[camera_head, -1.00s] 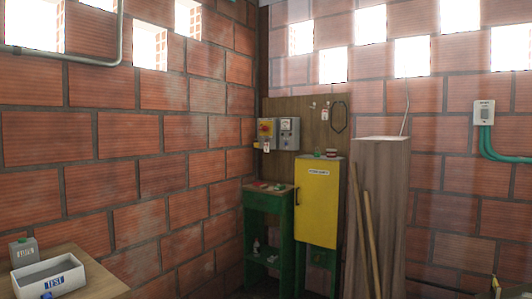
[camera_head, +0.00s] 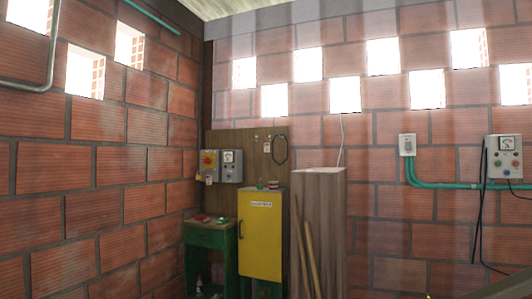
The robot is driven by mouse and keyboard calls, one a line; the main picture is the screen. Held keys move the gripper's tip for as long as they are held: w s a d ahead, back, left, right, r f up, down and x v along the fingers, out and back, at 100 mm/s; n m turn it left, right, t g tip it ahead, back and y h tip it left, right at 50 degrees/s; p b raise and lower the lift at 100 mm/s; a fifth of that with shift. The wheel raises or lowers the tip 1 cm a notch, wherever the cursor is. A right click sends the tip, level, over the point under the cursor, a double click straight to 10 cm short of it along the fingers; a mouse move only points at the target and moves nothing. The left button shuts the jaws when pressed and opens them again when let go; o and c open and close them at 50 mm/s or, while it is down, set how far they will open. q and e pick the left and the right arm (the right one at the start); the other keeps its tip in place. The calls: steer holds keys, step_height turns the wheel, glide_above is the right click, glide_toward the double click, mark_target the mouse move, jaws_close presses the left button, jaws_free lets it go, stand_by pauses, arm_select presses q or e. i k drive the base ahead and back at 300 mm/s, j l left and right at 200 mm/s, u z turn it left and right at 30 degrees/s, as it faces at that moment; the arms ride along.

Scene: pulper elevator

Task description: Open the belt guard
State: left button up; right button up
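No belt guard can be made out in the head view. Neither of my grippers is in view, so whether they are open or shut is not shown. A dark edge (camera_head: 505,290) shows at the bottom right corner, too cropped to tell what it belongs to.
A yellow cabinet (camera_head: 260,240) stands in the corner beside a green shelf stand (camera_head: 211,236). A tall wooden box (camera_head: 320,225) with leaning sticks (camera_head: 305,250) is right of it. Control boxes (camera_head: 209,165) hang on a board; another control box (camera_head: 504,160) is on the right wall.

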mark_target(259, 214)
steer(key=i+j+u, duration=0.15)
steer(key=i+u, duration=0.3)
steer(key=i, duration=0.7)
